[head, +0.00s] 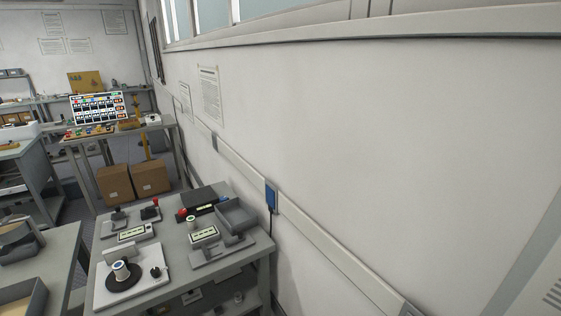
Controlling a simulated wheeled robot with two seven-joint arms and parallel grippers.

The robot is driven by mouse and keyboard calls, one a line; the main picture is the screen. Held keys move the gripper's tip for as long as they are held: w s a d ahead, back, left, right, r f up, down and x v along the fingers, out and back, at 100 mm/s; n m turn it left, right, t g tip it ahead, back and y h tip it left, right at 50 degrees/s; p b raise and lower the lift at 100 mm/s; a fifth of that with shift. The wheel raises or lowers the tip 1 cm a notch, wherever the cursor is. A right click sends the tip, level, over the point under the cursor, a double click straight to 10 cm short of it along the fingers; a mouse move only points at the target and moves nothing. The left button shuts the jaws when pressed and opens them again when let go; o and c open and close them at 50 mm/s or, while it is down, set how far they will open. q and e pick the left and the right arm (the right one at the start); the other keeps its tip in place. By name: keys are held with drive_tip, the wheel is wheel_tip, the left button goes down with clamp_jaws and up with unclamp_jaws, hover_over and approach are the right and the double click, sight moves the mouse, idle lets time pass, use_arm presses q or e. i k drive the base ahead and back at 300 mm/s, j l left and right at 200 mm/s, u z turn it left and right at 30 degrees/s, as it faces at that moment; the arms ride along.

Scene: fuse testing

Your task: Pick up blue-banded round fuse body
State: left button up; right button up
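A white round body with a bluish ring on its top (121,270) stands upright on a black disc (124,283) on a light plate at the front left of the grey table. A second, smaller white round piece (191,223) stands near the table's middle, with a dark piece below it. Both are small in view, so I cannot tell for sure which one is the blue-banded fuse body. Neither of my grippers is in view, and nothing touches either piece.
The grey table (178,262) also holds small devices with display panels (204,235), a grey open bin (236,215), a black box with a red knob (183,212) and a small lever stand (151,212). A wall runs along its right. Cardboard boxes (150,178) stand behind it.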

sight(119, 268)
drive_tip(key=u, duration=1.45)
